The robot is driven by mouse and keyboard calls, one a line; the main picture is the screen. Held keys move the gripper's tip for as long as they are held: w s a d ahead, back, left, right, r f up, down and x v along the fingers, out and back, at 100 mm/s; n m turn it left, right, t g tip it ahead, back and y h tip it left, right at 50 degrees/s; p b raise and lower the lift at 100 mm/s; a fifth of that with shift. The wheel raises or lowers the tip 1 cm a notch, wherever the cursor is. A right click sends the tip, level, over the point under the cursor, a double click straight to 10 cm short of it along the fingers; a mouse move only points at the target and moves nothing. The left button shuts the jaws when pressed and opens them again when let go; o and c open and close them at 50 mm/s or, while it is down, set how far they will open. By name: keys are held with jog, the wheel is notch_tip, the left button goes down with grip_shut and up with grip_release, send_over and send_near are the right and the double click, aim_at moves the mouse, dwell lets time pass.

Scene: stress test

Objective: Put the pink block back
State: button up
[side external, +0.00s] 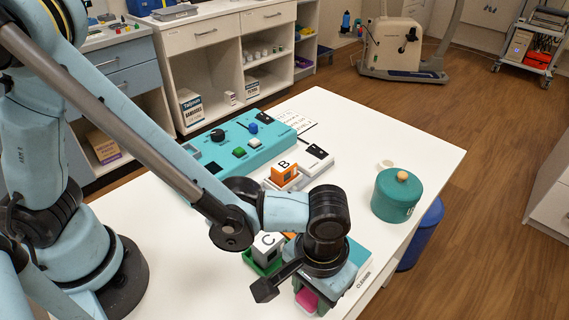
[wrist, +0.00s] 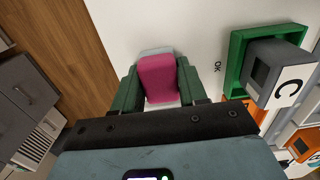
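The pink block (wrist: 158,78) sits between the two green fingers of my gripper (wrist: 159,82) in the wrist view. Both fingers lie against its sides. A light grey edge shows just beyond the block, over the white table. In the side view the pink block (side external: 306,299) shows low between the fingers of my gripper (side external: 308,297), near the front of the table. The wrist hides much of it, and I cannot tell whether the block touches the table.
A grey block marked C (side external: 268,249) sits in a green tray (wrist: 236,66) close beside my gripper. Behind it are an orange block marked B (side external: 284,174) and a teal panel (side external: 205,155) with knobs. A teal lidded pot (side external: 397,198) stands right. White table (side external: 345,130) is clear behind it.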

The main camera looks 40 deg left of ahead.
notch_tip(320, 180, up, 12)
jog(key=shift+f, duration=0.1)
jog(key=w+a+t, duration=0.1)
jog(key=a+t, duration=0.1)
jog(key=a, duration=0.7)
jog(key=w+a+r+t, duration=0.1)
jog(key=w+a+t, duration=0.1)
jog(key=a, duration=0.7)
jog(key=w+a+r+t, duration=0.1)
jog(key=w+a+t, duration=0.1)
jog(key=a, duration=0.7)
jog(key=shift+r+t, duration=0.1)
jog(key=shift+t, duration=0.6)
